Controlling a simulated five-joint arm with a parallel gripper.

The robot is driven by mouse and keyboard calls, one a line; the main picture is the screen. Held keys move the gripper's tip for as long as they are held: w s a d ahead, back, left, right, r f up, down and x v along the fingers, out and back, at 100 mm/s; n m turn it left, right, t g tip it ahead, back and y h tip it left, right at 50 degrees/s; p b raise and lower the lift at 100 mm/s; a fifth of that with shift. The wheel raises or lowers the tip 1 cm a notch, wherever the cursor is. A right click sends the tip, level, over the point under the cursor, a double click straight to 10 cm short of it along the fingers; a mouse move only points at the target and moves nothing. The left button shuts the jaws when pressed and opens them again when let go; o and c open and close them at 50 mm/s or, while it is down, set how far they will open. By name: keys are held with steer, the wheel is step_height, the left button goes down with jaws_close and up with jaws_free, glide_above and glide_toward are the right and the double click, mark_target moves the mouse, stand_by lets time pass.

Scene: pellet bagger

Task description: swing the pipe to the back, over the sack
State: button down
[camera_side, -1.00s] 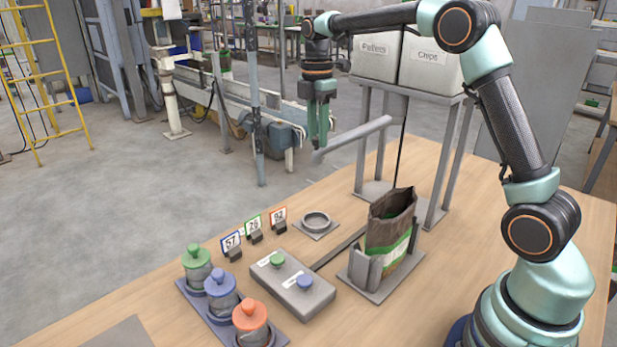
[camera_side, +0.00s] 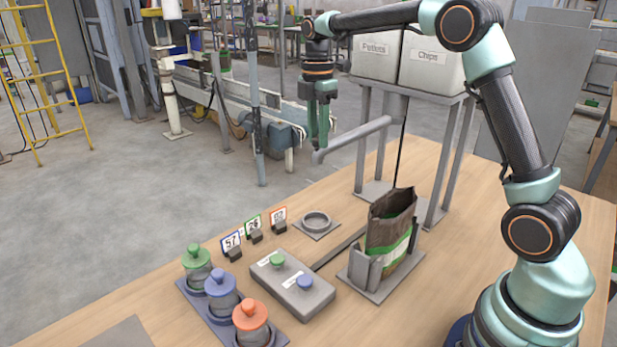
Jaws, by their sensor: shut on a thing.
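The grey pipe (camera_side: 355,137) sticks out to the left from below the two bins, with its bent-down free end at the left. My gripper (camera_side: 318,143) points down and is shut on the pipe near that free end. The brown sack (camera_side: 391,222) with a green and white band stands upright and open-topped in a grey holder (camera_side: 366,272) on the table. The pipe's free end is to the left of the sack and higher, not above its mouth.
Bins marked Pellets (camera_side: 376,57) and Chips (camera_side: 432,62) stand on a grey frame (camera_side: 449,160). A box with two buttons (camera_side: 293,283), a ring dish (camera_side: 316,222), number cards (camera_side: 254,230) and capped jars (camera_side: 221,296) stand on the table, left of the sack.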

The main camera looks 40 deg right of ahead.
steer(key=shift+s+a+r+n, duration=0.1)
steer(key=shift+s+a+n, duration=0.3)
steer(key=shift+s+n, duration=0.15)
steer(key=s+n, duration=1.3)
steer(key=s, duration=0.6)
steer(key=shift+s+d, duration=0.25)
steer(key=shift+d, duration=0.2)
steer(key=c, duration=0.6)
jaws_free()
step_height(320, 180, up, 12)
